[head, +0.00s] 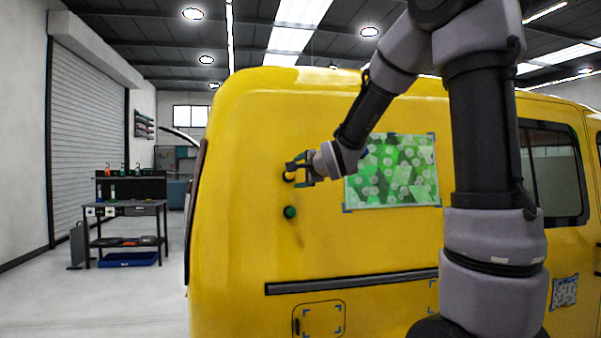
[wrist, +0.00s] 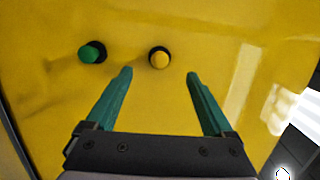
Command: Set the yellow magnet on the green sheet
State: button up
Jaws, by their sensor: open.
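The yellow magnet (head: 288,178) with a dark base sits on the van's yellow side panel, partly hidden by my gripper in the head view. In the wrist view the yellow magnet (wrist: 160,58) lies just beyond the fingertips, centred between them. My gripper (head: 298,174) is open and empty, its teal fingers (wrist: 160,73) pointing at the panel on either side of the magnet's line. The green patterned sheet (head: 408,172) is on the panel to the right, with blue corner marks; my arm covers part of its left side.
A green magnet (head: 290,212) sits on the panel just below the yellow one, and left of it in the wrist view (wrist: 92,52). A dark trim strip (head: 350,284) runs lower down. A small patterned sheet (head: 564,292) is at far right. A workbench (head: 125,207) stands well left.

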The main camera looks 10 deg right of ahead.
aim_at(290, 175)
jog(key=x, duration=0.8)
jog(key=shift+w, duration=0.15)
grip_shut()
jog(key=shift+s, duration=0.7)
dwell(0.4)
jog(key=a+v, duration=0.1)
jog(key=v, duration=0.5)
jog(key=shift+s+r, duration=0.15)
jog(key=shift+s, duration=0.3)
dwell(0.4)
dwell(0.4)
